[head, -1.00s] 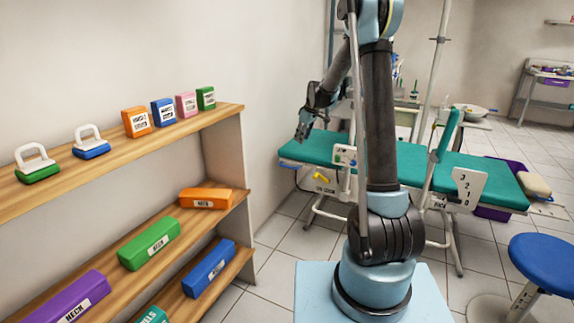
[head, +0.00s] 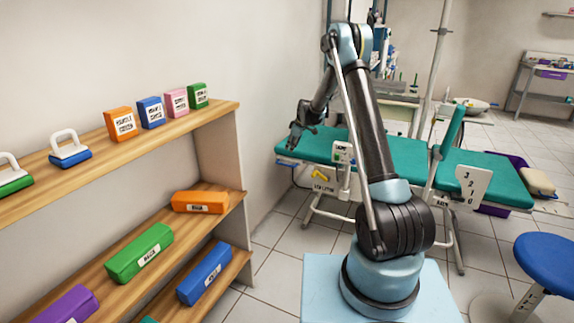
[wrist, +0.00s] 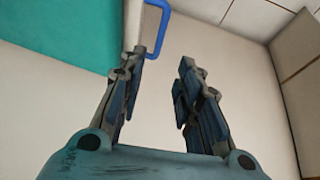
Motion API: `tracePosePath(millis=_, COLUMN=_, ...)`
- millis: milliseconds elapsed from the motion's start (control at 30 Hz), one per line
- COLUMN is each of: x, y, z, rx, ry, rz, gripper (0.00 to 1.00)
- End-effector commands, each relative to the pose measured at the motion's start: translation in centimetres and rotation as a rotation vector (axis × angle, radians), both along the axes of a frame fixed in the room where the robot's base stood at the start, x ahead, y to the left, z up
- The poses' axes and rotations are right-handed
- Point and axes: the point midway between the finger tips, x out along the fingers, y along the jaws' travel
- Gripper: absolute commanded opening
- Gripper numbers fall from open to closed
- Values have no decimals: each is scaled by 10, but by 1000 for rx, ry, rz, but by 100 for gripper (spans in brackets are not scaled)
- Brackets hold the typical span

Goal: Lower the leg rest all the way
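The dental chair shows in the head view behind my arm. Its flat teal left section (head: 318,150) lies level, with a yellow lever (head: 321,174) and a small label on its side; the label is too small to read surely. My gripper (head: 294,140) hangs beside the far left end of this section, with fingers pointing down. In the wrist view its two fingers (wrist: 163,62) are apart with nothing between them. A blue bent handle (wrist: 178,12) lies just beyond the fingertips, beside a teal pad (wrist: 65,35) and a white bar. The fingers do not visibly grip it.
A wooden shelf (head: 175,125) with coloured boxes and weights stands at left. A chair panel (head: 472,187) marked 3, 2, 1, 0 is at right. A blue stool (head: 548,258) stands at front right. Tiled floor is open between shelf and chair.

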Motion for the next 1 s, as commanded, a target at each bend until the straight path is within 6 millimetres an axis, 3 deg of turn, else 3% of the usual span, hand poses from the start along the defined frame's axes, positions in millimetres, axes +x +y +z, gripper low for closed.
tracePosePath(millis=700, x=30, y=35, z=-96, rx=1, ry=0, rz=2, gripper=32)
tracePosePath(millis=1000, x=38, y=43, z=-122, rx=1, ry=0, rz=2, gripper=32)
